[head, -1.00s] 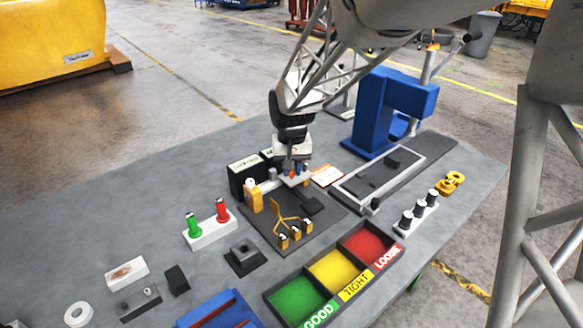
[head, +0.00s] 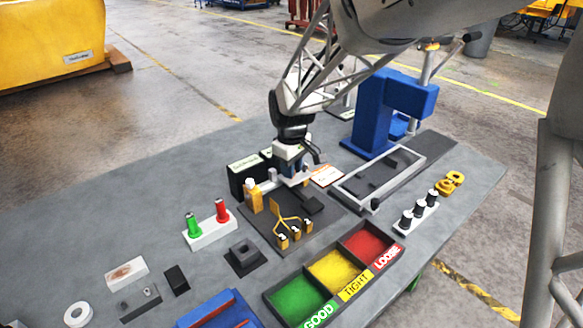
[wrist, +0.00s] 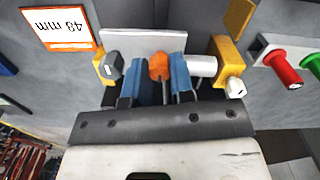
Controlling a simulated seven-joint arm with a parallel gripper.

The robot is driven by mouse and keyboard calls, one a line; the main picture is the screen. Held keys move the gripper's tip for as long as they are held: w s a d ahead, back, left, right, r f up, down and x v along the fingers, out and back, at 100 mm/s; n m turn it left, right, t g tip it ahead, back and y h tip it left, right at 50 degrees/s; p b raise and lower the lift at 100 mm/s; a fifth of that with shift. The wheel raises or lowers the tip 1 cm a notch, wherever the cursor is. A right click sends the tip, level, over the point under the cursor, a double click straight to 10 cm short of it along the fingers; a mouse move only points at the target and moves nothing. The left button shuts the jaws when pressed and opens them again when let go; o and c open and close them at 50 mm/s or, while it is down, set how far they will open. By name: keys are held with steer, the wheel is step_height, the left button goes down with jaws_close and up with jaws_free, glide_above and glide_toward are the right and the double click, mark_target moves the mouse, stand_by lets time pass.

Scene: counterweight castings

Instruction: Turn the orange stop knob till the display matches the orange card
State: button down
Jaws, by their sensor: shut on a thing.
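My gripper (wrist: 159,74) has its blue fingers closed on the orange stop knob (wrist: 159,65), one finger at each side, in the wrist view. In the head view my gripper (head: 291,178) is at the back of the dark fixture plate (head: 262,226) and hides the knob. The orange-edged card (wrist: 58,28) lies flat to the left in the wrist view, upside down, and seems to read 43 mm. It also shows right of the gripper in the head view (head: 326,175). A black box with a pale display (head: 244,163) stands behind the fixture; its reading is too small to tell.
A grey knob (wrist: 113,66) and a silver cylinder (wrist: 201,66) flank the orange knob closely. A blue press (head: 372,118) is at the back right, and a three-colour bin (head: 328,306) is in front.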

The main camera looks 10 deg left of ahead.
stand_by(0.3)
steer(key=c, duration=1)
jaws_free()
steer(key=shift+r, duration=0.1)
steer(key=shift+r, duration=3.85)
